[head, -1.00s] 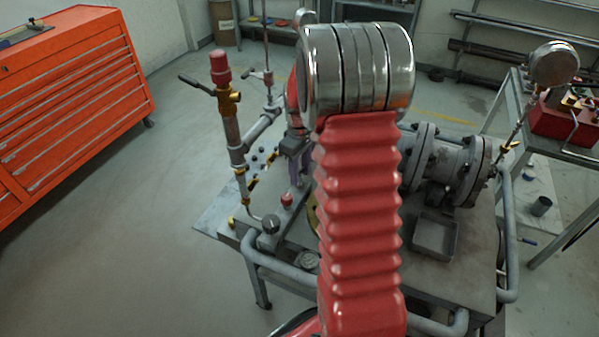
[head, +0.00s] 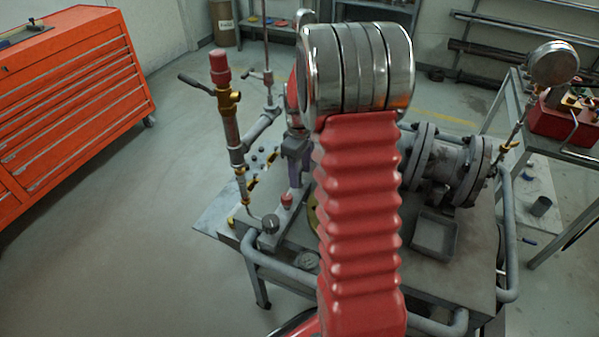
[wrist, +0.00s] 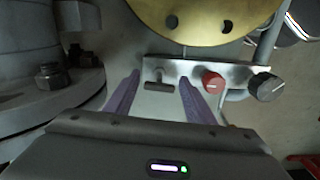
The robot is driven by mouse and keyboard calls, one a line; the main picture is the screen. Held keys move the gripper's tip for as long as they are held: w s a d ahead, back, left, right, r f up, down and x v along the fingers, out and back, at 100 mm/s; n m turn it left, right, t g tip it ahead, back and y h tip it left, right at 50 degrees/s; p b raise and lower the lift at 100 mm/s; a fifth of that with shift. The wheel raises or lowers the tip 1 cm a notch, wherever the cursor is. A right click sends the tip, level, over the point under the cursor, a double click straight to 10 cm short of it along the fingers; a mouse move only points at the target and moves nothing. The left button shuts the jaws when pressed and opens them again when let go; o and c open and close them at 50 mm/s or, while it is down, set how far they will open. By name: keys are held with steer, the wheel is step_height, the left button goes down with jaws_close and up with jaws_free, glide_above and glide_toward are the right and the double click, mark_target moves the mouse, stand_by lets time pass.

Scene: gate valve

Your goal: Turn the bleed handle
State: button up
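A small dark T-shaped handle (wrist: 158,84), apparently the bleed handle, stands on a pale plate in the wrist view. A red knob (wrist: 212,82) and a black knob (wrist: 264,87) sit to its right. My gripper (wrist: 160,77) is open, with one purple finger on either side of the T-handle; contact cannot be told. In the head view my gripper (head: 297,178) points down over the plate (head: 285,216), beyond the red knob (head: 287,201) and black knob (head: 269,223). The T-handle cannot be made out there.
A brass disc (wrist: 200,18) lies just beyond the plate. A bolted flange (wrist: 65,85) is close on the left in the wrist view. An upright pipe with a red cap (head: 220,68) stands left of my arm. A grey tray (head: 435,236) sits right.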

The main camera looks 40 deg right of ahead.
mark_target(300, 169)
steer(key=shift+o, duration=0.3)
steer(key=shift+r, duration=0.1)
step_height(300, 169, up, 14)
steer(key=shift+f, duration=0.25)
stand_by(0.8)
steer(key=s+a+r+m+t, duration=0.2)
steer(key=s+a+r, duration=0.1)
steer(key=s+a, duration=0.7)
steer(key=s+a+r+m+t, duration=0.3)
steer(key=s+a, duration=0.7)
steer(key=a, duration=0.4)
steer(key=shift+s+a+r+t, duration=0.15)
steer(key=shift+s+a+t, duration=0.05)
steer(key=shift+a+t, duration=0.1)
